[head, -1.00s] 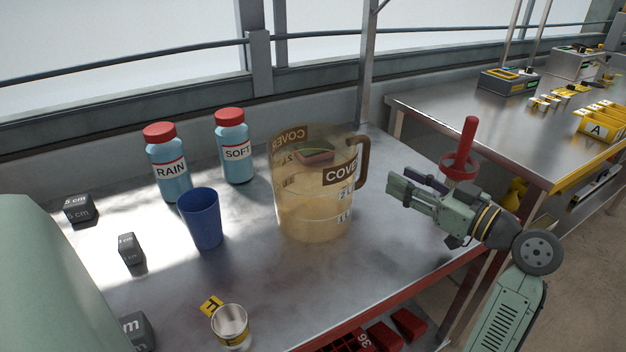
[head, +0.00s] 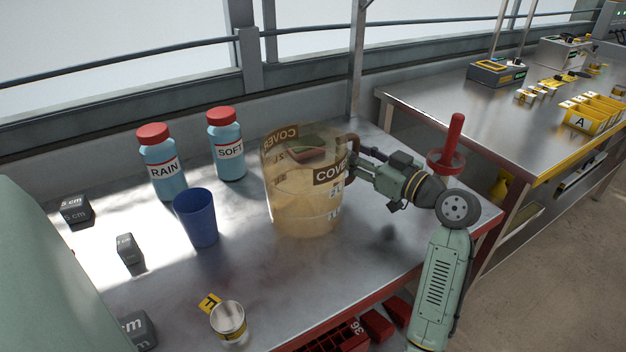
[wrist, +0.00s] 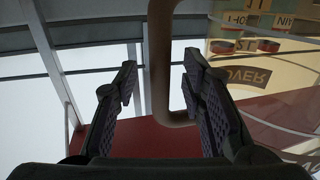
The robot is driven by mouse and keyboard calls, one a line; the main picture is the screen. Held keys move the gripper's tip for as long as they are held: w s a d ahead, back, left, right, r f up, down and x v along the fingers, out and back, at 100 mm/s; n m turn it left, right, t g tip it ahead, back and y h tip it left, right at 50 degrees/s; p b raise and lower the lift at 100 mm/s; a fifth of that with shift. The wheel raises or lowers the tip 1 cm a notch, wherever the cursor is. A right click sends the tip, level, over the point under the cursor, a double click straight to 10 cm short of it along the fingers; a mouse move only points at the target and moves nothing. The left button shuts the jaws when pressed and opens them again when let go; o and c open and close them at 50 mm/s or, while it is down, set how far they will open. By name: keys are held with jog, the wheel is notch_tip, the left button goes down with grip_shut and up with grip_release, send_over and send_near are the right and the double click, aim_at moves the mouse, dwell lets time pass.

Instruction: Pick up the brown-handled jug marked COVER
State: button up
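The jug marked COVER (head: 300,205) is a translucent amber vessel with brown label bands. It stands upright on the metal bench, with something green and reddish visible at its top. Its brown handle (head: 353,143) is on the right side, partly hidden by my gripper (head: 358,164). In the wrist view the handle (wrist: 158,65) runs between the two dark fingers of my gripper (wrist: 160,85), with visible gaps on both sides. My gripper is open. The jug's amber wall (wrist: 285,90) shows at the right of the wrist view.
A blue cup (head: 197,220) and bottles marked RAIN (head: 163,180) and SOFT (head: 229,165) stand left of the jug. A small tin (head: 228,320) is at the front. A red ring with an upright handle (head: 447,162) is right, behind my wrist. Dark cubes lie left.

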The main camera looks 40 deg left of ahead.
grip_shut()
dwell(0.3)
dwell(0.5)
